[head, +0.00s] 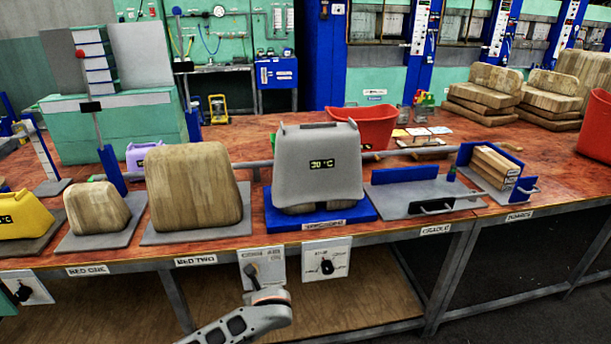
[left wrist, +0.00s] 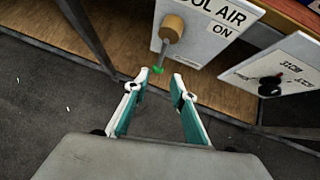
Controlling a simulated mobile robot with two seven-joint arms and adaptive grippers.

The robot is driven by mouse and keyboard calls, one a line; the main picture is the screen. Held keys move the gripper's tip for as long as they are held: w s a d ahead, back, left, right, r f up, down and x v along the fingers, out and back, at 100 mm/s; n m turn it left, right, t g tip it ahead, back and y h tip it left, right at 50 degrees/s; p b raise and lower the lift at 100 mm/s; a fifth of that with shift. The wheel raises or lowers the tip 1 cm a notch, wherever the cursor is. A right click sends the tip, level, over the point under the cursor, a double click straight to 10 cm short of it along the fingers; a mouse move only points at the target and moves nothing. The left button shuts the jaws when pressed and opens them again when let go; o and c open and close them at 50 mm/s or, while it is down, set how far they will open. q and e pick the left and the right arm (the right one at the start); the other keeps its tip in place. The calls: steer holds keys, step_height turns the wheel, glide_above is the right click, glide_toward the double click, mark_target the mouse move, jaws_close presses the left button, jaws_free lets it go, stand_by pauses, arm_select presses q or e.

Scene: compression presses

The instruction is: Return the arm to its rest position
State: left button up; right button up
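My left arm (head: 240,322) comes in from the bottom of the head view and reaches up to the COOL AIR panel (head: 275,262) under the table edge; its fingers cannot be made out there. In the left wrist view my left gripper (left wrist: 161,77) is open, with a gap between its white and teal fingertips. Nothing is held between them. The COOL AIR panel (left wrist: 205,38), marked ON, is just beyond the fingertips. My right gripper is in neither view.
A second panel with a black knob (head: 326,266) is right of the COOL AIR panel. The table (head: 400,232) overhangs above my arm, with a wooden shelf (head: 130,300) below. A grey cover reading 30 °C (head: 320,165) stands on a blue base (head: 285,218).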

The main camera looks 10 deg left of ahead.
arm_select(q)
steer(key=s+d+f+n+h, duration=0.35)
steer(key=s+n, duration=0.25)
steer(key=s, duration=0.2)
steer(key=s+d+f+n+h, duration=0.3)
steer(key=s+d+f+n, duration=0.2)
steer(key=s, duration=0.2)
steer(key=s+a+r+n+t, duration=0.1)
steer(key=s+a+r+n, duration=0.1)
steer(key=s+a+n, duration=0.2)
steer(key=s+a+r+n+t, duration=0.1)
steer(key=s+a+n, duration=0.3)
steer(key=s+n, duration=0.5)
steer(key=shift+a+r+n+t, duration=0.3)
steer(key=shift+r+n+t, duration=0.1)
steer(key=shift+r+n, duration=0.55)
steer(key=shift+f+h, duration=0.15)
steer(key=shift+h, duration=0.1)
